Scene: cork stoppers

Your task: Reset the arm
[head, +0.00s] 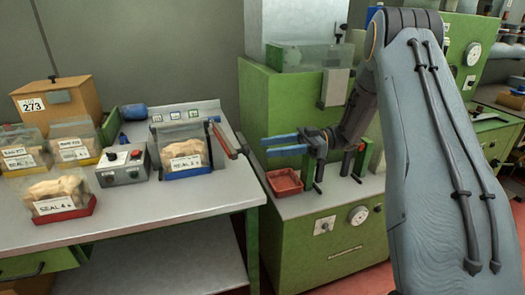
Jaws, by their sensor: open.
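My gripper (290,145) is at the middle of the head view, with its two blue fingers apart and nothing between them. It points left, in front of the green machine and above a small red tray (285,182). My arm reaches down to it from the upper right. The fingers are apart from the clear bin with cork-coloured contents (183,150) on the table at left. The arm hides part of the machine behind it.
The grey worktable (150,218) holds several labelled clear bins, a cardboard box marked 273 (58,102) and a grey control box (123,166). The green machine (300,240) stands right of the table. A red-handled lever (222,138) rises at the table's right side. The table's front strip is bare.

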